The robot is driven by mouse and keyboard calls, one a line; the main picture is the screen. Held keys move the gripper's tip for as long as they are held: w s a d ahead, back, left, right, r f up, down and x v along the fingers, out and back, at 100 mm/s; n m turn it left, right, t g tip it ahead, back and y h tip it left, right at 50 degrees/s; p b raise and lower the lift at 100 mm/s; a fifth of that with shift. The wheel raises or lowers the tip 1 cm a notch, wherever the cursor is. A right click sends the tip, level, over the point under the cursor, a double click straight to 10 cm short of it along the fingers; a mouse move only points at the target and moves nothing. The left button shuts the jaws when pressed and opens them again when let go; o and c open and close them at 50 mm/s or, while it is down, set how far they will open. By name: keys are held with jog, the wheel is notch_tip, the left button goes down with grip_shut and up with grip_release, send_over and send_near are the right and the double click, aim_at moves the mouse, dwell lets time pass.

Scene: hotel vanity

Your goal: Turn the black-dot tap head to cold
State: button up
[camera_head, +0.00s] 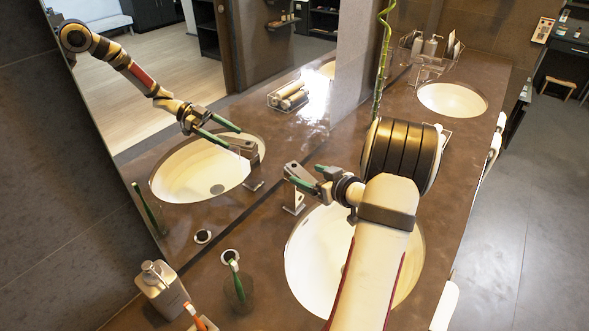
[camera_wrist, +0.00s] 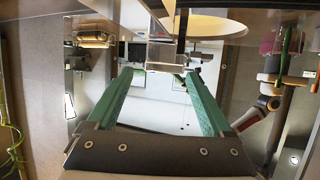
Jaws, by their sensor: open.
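A grey tap (camera_head: 294,203) stands behind the near sink (camera_head: 308,262), on the mirror side. Its blocky tap head (camera_head: 294,170) is at the top; I cannot make out a dot on it. My gripper (camera_head: 304,176) reaches over the sink to the tap, its green fingers apart and close to the head. Whether they touch it I cannot tell. The wrist view shows the two green fingers (camera_wrist: 158,72) spread, with nothing clearly held. Grey parts lie beyond the tips there, but I cannot surely tell which is the tap head.
The mirror reflects my arm, the tap and the sink. A soap bottle (camera_head: 160,287), a glass with a green toothbrush (camera_head: 238,290) and a dark-centred white disc (camera_head: 230,257) stand at the front left. A green plant stalk (camera_head: 380,70) and a second sink (camera_head: 453,99) are farther back.

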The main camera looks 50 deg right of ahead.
aim_at(301, 172)
jog(key=x, duration=0.6)
grip_shut()
dwell(0.3)
